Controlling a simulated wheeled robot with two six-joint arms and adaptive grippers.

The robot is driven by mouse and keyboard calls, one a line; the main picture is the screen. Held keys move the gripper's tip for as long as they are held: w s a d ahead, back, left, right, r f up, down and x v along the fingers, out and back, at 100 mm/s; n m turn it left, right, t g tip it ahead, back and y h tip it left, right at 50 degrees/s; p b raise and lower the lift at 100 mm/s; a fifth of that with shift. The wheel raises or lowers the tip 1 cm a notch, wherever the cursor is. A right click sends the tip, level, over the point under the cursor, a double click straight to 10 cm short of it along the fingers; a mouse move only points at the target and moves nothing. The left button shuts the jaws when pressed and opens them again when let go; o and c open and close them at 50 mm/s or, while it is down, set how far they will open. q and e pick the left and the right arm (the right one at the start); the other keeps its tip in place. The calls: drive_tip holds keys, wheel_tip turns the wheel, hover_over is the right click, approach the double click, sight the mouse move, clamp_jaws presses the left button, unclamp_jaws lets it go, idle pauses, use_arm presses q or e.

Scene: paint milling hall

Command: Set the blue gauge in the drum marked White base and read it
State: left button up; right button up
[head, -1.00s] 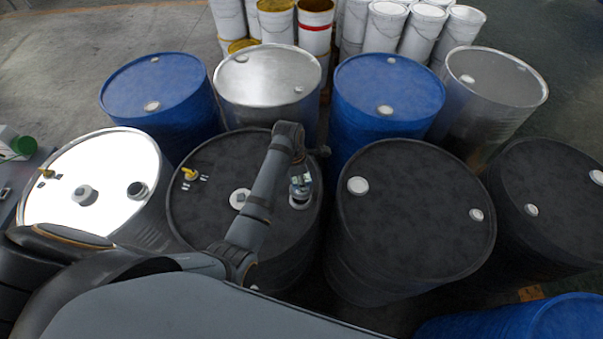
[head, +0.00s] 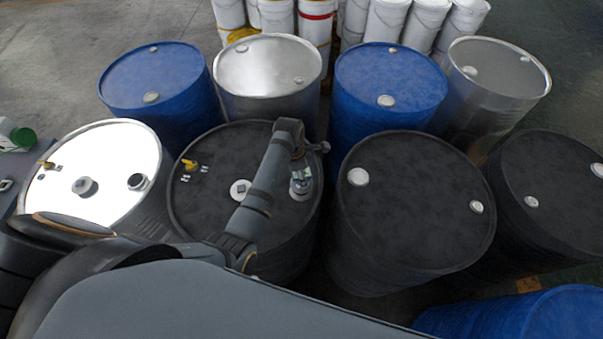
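A dark drum (head: 215,150) stands in the near row, with a yellow fitting (head: 190,165) and a pale round cap (head: 241,189) on its lid. My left gripper (head: 300,186) hangs over a pale-rimmed fitting at the right side of that lid. It is small and partly merged with the fitting, so I cannot tell whether it is open or holds anything. To its left is a drum with a bright white lid (head: 110,150), with a yellow fitting, a grey central cap and a dark round opening (head: 138,182). I cannot make out a blue gauge or a White base marking. My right gripper is out of view.
Another dark drum (head: 415,200) stands close on the right, with one more beyond it. Blue drums (head: 155,75) and steel drums (head: 268,62) form the row behind. White pails (head: 388,22) stand at the back. A blue drum (head: 560,315) fills the lower right corner.

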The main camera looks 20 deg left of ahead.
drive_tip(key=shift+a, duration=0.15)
use_arm(q)
drive_tip(key=shift+f, duration=0.25)
drive_tip(key=shift+a+f, duration=0.1)
drive_tip(key=shift+f, duration=0.25)
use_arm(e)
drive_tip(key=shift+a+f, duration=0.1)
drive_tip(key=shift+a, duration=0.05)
use_arm(q)
drive_tip(key=shift+f, duration=0.1)
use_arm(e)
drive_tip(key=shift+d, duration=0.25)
use_arm(q)
drive_tip(key=shift+f+b, duration=0.35)
drive_tip(key=shift+f, duration=0.55)
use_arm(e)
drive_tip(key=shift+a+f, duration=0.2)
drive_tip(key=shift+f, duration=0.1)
use_arm(q)
drive_tip(key=o, duration=1.6)
